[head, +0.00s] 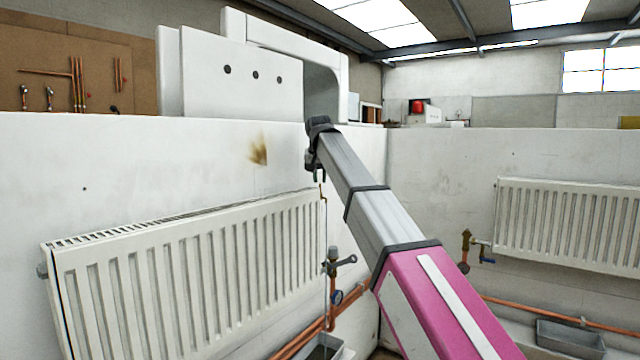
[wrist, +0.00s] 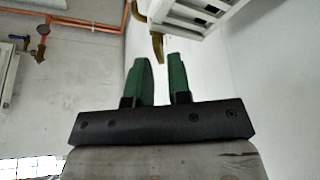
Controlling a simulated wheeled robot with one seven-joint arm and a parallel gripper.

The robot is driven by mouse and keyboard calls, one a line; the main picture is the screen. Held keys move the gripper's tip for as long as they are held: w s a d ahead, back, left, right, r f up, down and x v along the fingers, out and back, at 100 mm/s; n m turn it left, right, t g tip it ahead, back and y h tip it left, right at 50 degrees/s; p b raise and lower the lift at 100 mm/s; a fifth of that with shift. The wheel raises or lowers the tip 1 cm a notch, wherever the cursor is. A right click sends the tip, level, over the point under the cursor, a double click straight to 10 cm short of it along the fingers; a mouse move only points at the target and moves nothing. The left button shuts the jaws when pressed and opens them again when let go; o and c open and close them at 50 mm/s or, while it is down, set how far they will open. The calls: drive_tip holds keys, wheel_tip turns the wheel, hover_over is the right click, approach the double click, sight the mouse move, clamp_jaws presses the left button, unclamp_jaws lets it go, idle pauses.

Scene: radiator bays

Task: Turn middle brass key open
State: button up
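A thin brass-coloured piece (head: 323,196) stands at the right end of the left radiator (head: 190,265), just under my gripper (head: 318,174). In the wrist view a curved brass piece (wrist: 157,42) hangs beside the white radiator end (wrist: 195,15). My gripper (wrist: 158,62) shows two green fingers with a clear gap. The brass tip appears in line with this gap, near the fingertips; I see no contact, and the depth between them is unclear. Which brass piece is the middle key, and how it is turned, I cannot tell.
Below the left radiator's end are a dark valve with a grey lever (head: 340,262), a blue-faced gauge (head: 337,297) and copper pipes (head: 300,335). A right radiator (head: 570,225) has a brass valve (head: 465,250) with a blue handle. A grey tray (head: 570,337) lies at lower right.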

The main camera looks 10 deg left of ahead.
drive_tip(key=shift+x, duration=1.1)
clamp_jaws()
drive_tip(key=shift+n+g+y, duration=0.35)
drive_tip(key=shift+n+y, duration=0.2)
drive_tip(key=shift+n, duration=1)
drive_tip(key=shift+n+g+y, duration=0.35)
drive_tip(key=shift+n+y, duration=0.2)
drive_tip(key=shift+n, duration=1)
